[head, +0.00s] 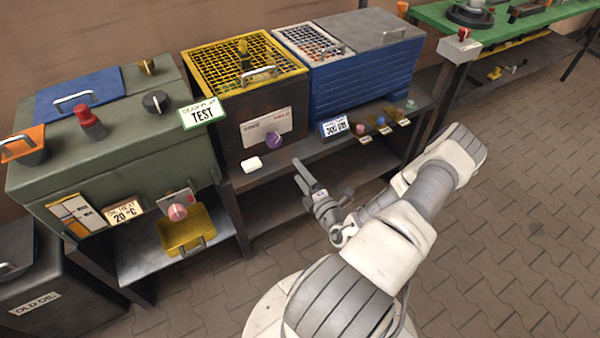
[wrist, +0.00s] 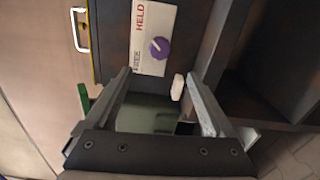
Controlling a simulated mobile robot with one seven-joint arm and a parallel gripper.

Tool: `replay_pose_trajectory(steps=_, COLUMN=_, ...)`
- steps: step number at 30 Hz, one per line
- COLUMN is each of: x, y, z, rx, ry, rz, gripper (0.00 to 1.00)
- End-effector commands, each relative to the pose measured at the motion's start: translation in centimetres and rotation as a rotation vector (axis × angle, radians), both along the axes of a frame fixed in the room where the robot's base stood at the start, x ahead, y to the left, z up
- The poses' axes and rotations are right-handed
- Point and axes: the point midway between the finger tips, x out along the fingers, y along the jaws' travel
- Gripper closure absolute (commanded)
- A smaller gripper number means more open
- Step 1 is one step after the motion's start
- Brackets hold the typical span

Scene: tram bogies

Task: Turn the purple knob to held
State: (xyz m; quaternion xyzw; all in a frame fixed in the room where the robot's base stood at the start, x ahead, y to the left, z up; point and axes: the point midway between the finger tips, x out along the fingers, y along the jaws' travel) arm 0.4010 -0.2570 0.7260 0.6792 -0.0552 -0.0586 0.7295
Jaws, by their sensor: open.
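The purple knob (head: 273,140) sits on a pale label plate (head: 266,128) on the front of the dark cabinet with the yellow grid top. In the wrist view the knob (wrist: 160,48) shows a small white mark on its upper left. Red HELD lettering (wrist: 140,17) stands at the plate's upper end, and smaller dark lettering at its lower end. Which word the mark points to is unclear. My gripper (head: 304,175) is open and empty, in front of the cabinet and apart from the knob. Its fingers (wrist: 157,75) spread below the knob in the wrist view.
A small white block (head: 252,164) lies on the shelf edge below the knob; it also shows between my fingers in the wrist view (wrist: 178,87). A sign (head: 335,126) and small coloured knobs stand to the right. The green-grey machine (head: 110,135) is at left.

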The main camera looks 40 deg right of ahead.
Motion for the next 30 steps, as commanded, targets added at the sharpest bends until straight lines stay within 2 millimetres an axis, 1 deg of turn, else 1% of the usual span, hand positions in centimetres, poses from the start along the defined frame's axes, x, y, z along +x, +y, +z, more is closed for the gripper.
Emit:
replay_pose_trajectory(steps=25, x=-0.2, y=0.1, z=0.0, rx=-0.001, ry=0.001, rz=0.006, gripper=0.12)
replay_pose_trajectory(steps=28, x=0.2, y=0.6, z=0.7, rx=-0.032, ry=-0.002, rz=0.04, gripper=0.12)
replay_pose_trajectory(steps=30, x=0.8, y=1.4, z=2.0, rx=-0.088, ry=-0.009, rz=0.1, gripper=0.12)
